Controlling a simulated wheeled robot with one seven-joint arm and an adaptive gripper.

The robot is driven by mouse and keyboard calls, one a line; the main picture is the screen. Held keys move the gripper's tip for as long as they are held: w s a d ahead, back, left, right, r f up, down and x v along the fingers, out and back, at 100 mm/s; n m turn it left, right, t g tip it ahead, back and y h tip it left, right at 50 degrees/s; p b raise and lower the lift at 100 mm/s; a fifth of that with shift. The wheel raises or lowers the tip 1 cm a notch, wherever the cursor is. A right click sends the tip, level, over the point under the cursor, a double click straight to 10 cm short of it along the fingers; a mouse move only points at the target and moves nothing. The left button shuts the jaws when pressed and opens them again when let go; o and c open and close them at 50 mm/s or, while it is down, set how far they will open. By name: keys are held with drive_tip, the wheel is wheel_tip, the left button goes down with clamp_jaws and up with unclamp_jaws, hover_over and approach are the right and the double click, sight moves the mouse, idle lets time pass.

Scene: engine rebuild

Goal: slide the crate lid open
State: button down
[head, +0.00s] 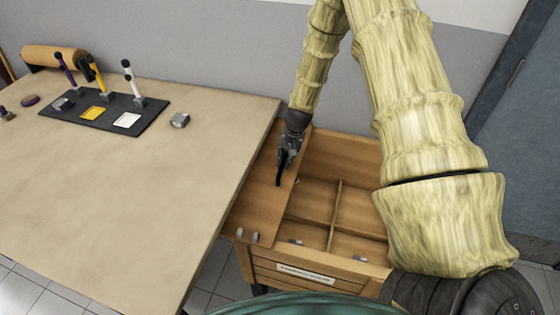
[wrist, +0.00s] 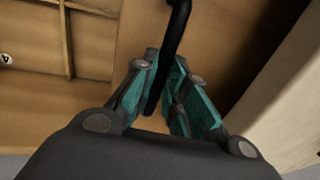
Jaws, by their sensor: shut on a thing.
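The wooden crate (head: 286,272) stands beside the table, with a label on its front. Its wooden lid (head: 262,205) covers only the left part, and the divided compartments to the right lie open to view. My gripper (head: 283,165) is over the lid, shut on its black handle (head: 279,178). In the wrist view the dark handle (wrist: 176,30) runs down between the teal fingers of my gripper (wrist: 167,100). The lid (wrist: 215,40) fills the area behind the fingers there. The crate's right side is hidden by my arm in the head view.
The table (head: 120,190) is left of the crate, its edge close to the lid. A dark tray (head: 105,112) with purple, yellow and white pieces sits on it, with a grey block (head: 180,120) nearby. Small metal parts (head: 296,242) lie in the crate. A blue door (head: 520,130) is at right.

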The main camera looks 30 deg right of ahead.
drive_tip(key=shift+w+a+r, duration=0.15)
drive_tip(key=shift+w, duration=0.2)
drive_tip(key=c, duration=1.5)
unclamp_jaws()
drive_tip(key=shift+o, duration=0.2)
drive_tip(key=shift+s+a, duration=0.1)
wheel_tip(320, 180, up, 12)
drive_tip(key=s+d, duration=0.1)
drive_tip(key=shift+s+d, duration=0.35)
